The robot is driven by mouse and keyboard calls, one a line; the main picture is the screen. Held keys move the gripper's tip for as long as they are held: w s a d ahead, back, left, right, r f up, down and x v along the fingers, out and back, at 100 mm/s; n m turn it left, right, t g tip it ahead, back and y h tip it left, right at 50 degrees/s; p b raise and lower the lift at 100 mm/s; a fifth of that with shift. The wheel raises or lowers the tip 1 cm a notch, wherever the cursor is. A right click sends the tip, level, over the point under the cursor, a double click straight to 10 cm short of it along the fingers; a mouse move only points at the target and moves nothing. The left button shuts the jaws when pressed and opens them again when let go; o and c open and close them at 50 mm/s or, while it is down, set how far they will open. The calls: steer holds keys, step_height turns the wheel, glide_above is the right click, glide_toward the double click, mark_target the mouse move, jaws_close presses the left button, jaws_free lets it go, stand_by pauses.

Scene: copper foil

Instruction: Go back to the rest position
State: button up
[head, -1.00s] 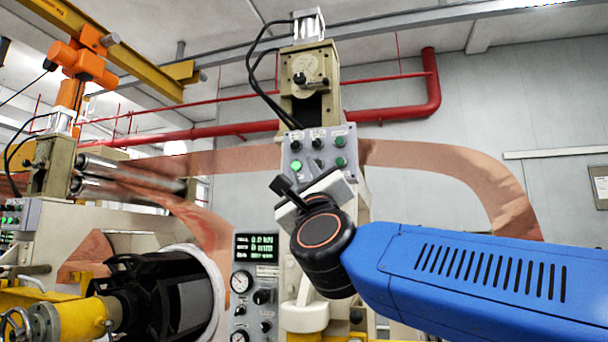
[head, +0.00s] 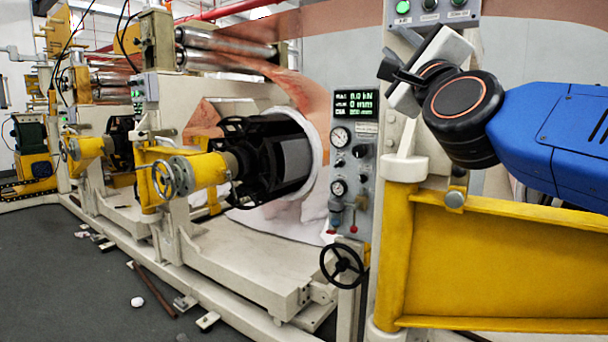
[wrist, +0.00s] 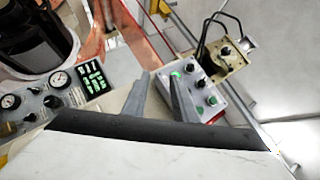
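My gripper (head: 388,62) is at the upper right of the head view, at the end of my blue arm, just below the grey button box (head: 432,12). In the wrist view its two grey fingers (wrist: 160,77) stand apart with nothing seen between them, so it is open and empty. The button box (wrist: 203,92) shows just beyond the right finger, with a lit green button (wrist: 175,74). I cannot tell the exact distance between fingers and box; no contact is visible.
A gauge panel (head: 353,170) with a green display and a black handwheel (head: 342,264) stand left of my arm. A yellow beam (head: 490,265) lies below it. Copper foil (head: 350,18) runs behind. Dark floor (head: 70,290) is open at left, with a rod (head: 152,290) and scraps.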

step_height(320, 180, down, 31)
steer(key=s+n+g+y, duration=0.25)
steer(key=n+g, duration=0.75)
steer(key=n, duration=0.5)
steer(key=s+d+f+n+g+h, duration=0.1)
steer(key=s+d+f+n+g, duration=0.1)
steer(key=s+f, duration=0.4)
steer(key=s+d+f+n+g+h, duration=0.1)
steer(key=s+d+f+n+g, duration=0.2)
steer(key=f, duration=0.9)
steer(key=s+d+f+n+g+h, duration=0.1)
steer(key=s+d+f+g, duration=0.3)
steer(key=s+f, duration=0.5)
steer(key=shift+d+f+n+h, duration=0.25)
steer(key=shift+d+n+h, duration=0.1)
steer(key=shift+d+n, duration=0.35)
steer(key=shift+w, duration=0.1)
